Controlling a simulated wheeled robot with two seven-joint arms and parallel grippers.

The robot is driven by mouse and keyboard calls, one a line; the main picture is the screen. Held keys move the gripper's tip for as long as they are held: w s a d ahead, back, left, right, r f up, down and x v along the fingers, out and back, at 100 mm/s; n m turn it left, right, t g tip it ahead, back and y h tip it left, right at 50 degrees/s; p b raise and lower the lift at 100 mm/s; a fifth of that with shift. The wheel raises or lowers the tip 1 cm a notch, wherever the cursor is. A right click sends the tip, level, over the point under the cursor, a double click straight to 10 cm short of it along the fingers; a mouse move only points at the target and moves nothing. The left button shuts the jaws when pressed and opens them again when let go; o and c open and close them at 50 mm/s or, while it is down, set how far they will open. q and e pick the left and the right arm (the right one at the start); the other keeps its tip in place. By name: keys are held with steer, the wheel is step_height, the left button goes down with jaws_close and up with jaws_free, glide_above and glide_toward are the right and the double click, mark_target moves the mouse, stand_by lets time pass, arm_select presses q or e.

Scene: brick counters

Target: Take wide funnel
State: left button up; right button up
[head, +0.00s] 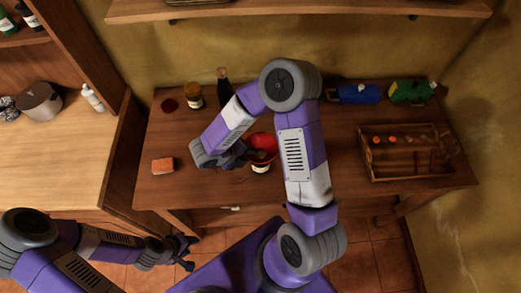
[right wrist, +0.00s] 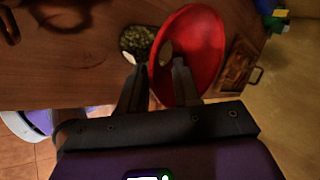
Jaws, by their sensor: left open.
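The wide red funnel (head: 262,141) is at the middle of the wooden table in the head view, partly hidden by my right arm. In the right wrist view the funnel (right wrist: 205,45) appears large, with its near rim between the fingers of my right gripper (right wrist: 160,88). Those fingers stand apart, one on each side of the rim; I cannot tell if they touch it. A jar with green contents (right wrist: 136,42) is beside the funnel. My left gripper (head: 187,251) is open and empty, low in front of the table, away from the funnel.
An orange block (head: 162,165), a jar (head: 194,95) and a dark bottle (head: 223,88) are on the table's left part. A blue item (head: 358,94) and a green item (head: 411,92) stand at the back right. A wooden tray (head: 410,177) lies at the right.

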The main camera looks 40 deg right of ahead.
jaws_close()
